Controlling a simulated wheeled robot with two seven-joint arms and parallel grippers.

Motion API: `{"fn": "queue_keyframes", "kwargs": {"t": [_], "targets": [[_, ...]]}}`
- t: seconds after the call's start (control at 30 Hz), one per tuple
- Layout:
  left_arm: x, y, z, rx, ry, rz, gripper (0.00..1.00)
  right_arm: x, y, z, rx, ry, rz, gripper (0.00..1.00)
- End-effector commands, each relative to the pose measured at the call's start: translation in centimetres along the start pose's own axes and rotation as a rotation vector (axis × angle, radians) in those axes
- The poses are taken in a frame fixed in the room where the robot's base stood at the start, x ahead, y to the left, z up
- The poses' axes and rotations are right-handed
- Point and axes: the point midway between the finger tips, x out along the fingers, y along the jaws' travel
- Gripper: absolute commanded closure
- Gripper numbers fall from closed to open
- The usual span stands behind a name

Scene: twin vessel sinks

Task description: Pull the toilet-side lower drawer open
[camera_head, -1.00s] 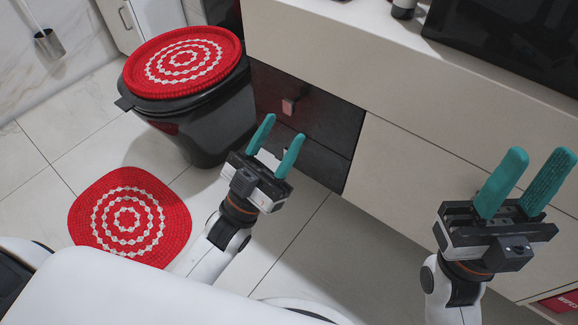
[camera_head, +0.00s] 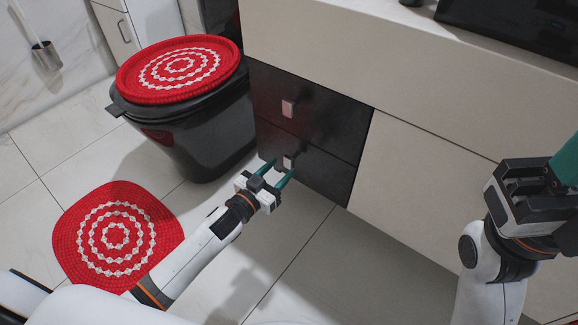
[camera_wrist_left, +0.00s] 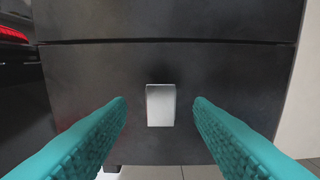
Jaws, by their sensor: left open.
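The dark lower drawer (camera_head: 325,174) beside the black toilet is shut, below a matching upper drawer (camera_head: 320,118). Its small pale handle (camera_head: 287,162) also shows in the left wrist view (camera_wrist_left: 160,105), in the middle of the drawer front. My left gripper (camera_head: 277,170) is open in front of this handle. In the left wrist view its teal fingers (camera_wrist_left: 160,118) stand one on each side of the handle, apart from it. My right gripper (camera_head: 570,160) is at the right edge of the head view, with its fingertips cut off.
The black toilet (camera_head: 205,125) with a red patterned lid cover (camera_head: 180,68) stands left of the drawers. A red mat (camera_head: 115,236) lies on the tiled floor. Pale cabinet panels (camera_head: 430,185) continue to the right.

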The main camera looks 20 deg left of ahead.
Motion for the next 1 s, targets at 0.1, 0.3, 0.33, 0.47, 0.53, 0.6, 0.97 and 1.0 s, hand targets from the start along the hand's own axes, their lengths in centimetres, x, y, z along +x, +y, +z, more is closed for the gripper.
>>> {"fn": "queue_keyframes", "kwargs": {"t": [0.1, 0.3, 0.33, 0.47, 0.53, 0.6, 0.97, 1.0], "targets": [[2.2, 0.0, -0.3, 0.002, -0.003, -0.001, 0.53, 0.2, 0.2, 0.4, -0.004, -0.037, 0.013, 0.64], [4.3, 0.0, -0.2, 0.001, -0.001, -0.001, 0.53, 0.9, 0.3, 0.8, -0.009, -0.066, 0.026, 0.64], [4.5, 0.0, -0.1, 0.001, -0.001, -0.001, 0.53, 1.0, 0.4, 0.9, -0.009, -0.068, 0.026, 0.64], [4.7, -0.1, 0.0, 0.000, 0.000, -0.001, 0.53, 1.2, 0.4, 0.9, -0.010, -0.071, 0.028, 0.64], [4.7, -0.1, 0.0, 0.000, 0.000, -0.001, 0.53, 1.2, 0.4, 0.9, -0.010, -0.071, 0.028, 0.64], [4.7, -0.1, 0.0, 0.000, 0.000, -0.001, 0.53, 1.2, 0.4, 0.9, -0.010, -0.071, 0.028, 0.64], [4.7, -0.1, 0.0, 0.000, 0.000, -0.001, 1.00, 1.2, 0.4, 0.9, -0.009, -0.070, 0.028, 0.64], [4.7, -0.1, 0.0, 0.000, 0.000, -0.001, 1.00, 1.2, 0.4, 0.9, -0.009, -0.070, 0.028, 0.64]]}}
